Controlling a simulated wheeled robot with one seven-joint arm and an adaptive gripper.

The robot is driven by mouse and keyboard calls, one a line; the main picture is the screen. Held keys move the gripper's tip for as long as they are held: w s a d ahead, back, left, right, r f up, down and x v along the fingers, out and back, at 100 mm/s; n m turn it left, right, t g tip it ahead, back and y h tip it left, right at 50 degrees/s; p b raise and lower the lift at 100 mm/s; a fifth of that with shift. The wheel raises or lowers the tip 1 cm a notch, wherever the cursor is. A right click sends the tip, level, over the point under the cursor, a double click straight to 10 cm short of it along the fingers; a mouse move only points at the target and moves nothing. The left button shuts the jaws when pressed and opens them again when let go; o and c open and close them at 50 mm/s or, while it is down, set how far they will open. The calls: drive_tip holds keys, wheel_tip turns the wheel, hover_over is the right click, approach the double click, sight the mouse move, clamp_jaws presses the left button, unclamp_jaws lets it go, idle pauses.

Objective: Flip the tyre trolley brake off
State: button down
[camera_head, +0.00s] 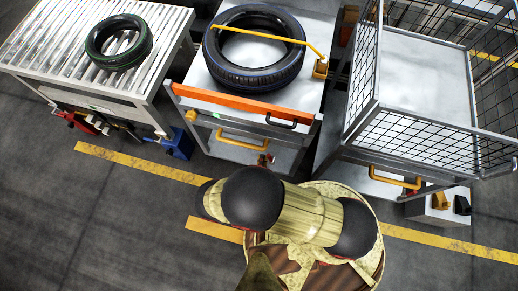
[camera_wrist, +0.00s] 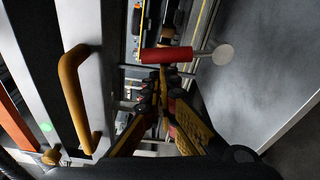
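The tyre trolley (camera_head: 210,85) stands in the middle of the head view with a large black tyre (camera_head: 255,75) lying flat on top. In the wrist view a red cylindrical grip (camera_wrist: 167,54) on a metal rod with a round pale disc, which looks like the brake lever, lies across the view just beyond the fingertips. My gripper (camera_wrist: 161,84) has its yellow and black fingers brought together, with nothing seen between them. Whether the tips touch the red grip I cannot tell. In the head view a small red part (camera_head: 265,159) shows at the trolley's lower front, and my arm hides most of the gripper.
A yellow handle (camera_wrist: 80,98) stands close on the left in the wrist view. An orange bar (camera_head: 240,102) crosses the trolley's front. A roller conveyor (camera_head: 60,45) with a green-marked tyre (camera_head: 100,60) is left; a wire cage trolley (camera_head: 425,75) is right. Open floor (camera_head: 60,200) lies front left.

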drive_tip(key=shift+s+d+r, duration=0.25)
drive_tip(key=shift+d+r, duration=0.1)
drive_tip(key=shift+d, duration=0.45)
